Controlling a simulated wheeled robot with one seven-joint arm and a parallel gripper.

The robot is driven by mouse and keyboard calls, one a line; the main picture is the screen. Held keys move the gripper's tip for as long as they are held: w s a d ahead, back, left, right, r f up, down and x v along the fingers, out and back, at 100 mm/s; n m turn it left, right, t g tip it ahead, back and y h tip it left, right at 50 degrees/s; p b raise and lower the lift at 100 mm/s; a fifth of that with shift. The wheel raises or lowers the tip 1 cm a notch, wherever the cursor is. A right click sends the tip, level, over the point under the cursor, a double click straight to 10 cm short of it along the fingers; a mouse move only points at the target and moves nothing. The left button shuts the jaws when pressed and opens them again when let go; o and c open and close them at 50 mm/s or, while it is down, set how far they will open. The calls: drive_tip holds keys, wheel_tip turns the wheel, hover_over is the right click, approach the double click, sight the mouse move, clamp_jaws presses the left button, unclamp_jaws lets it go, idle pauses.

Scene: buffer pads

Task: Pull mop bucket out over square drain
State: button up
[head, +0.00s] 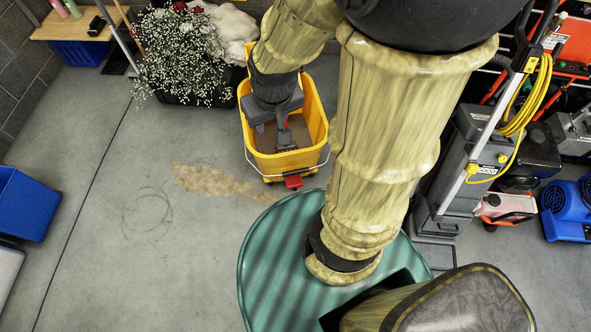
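The yellow mop bucket (259,160) stands upright on the floor, ahead of my teal base. It has a thin wire handle along its front and a red piece low at the front. Brown, murky contents show inside. My arm reaches down over the bucket, and my gripper (284,135) is above or inside its opening. Whether its fingers are open, shut or touching the bucket cannot be made out. A thin dark square-cornered outline (437,264) lies on the floor right of my base, partly hidden; I cannot tell whether it is the square drain.
A flowering planter (183,55) and white sacks (232,28) stand behind the bucket. A grey floor machine (470,150) with a yellow cord and a blue blower (568,208) stand at right. A blue bin (25,203) is at left. Open floor with a brown stain (215,182) lies left of the bucket.

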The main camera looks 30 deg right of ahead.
drive_tip(key=shift+o, duration=0.7)
drive_tip(key=shift+s, duration=0.15)
drive_tip(key=w+d+f+n+t+b, duration=0.2)
drive_tip(key=w+d+f+n+b, duration=0.2)
drive_tip(key=w+d+f+b, duration=0.55)
drive_tip(key=w+d+f+n+t+b, duration=0.2)
drive_tip(key=d+f+n+b, duration=0.35)
drive_tip(key=f, duration=0.95)
drive_tip(key=w+d+f+n+t+b, duration=0.25)
drive_tip(key=w+d+f+b, duration=0.25)
drive_tip(key=f+b, duration=0.6)
drive_tip(key=s+d+f+n+t+y+b, duration=0.1)
drive_tip(key=d+f+n+y+b, duration=0.15)
drive_tip(key=f+b, duration=0.55)
drive_tip(key=s+d+f+n+t+y+b, duration=0.1)
drive_tip(key=s+d+f+n+y+b, duration=0.2)
drive_tip(key=f, duration=1)
drive_tip(key=s+f+n+t+y+b, duration=0.2)
drive_tip(key=s+f+n+b, duration=0.3)
drive_tip(key=f, duration=0.9)
drive_tip(key=s+y+b, duration=0.1)
drive_tip(key=s+b, duration=0.2)
drive_tip(key=b, duration=0.2)
drive_tip(key=shift+s+a+t+y+b, duration=0.2)
drive_tip(key=shift+a+t+y+b, duration=0.15)
drive_tip(key=shift+b, duration=0.05)
drive_tip(key=shift+f+n, duration=0.1)
drive_tip(key=shift+n, duration=0.15)
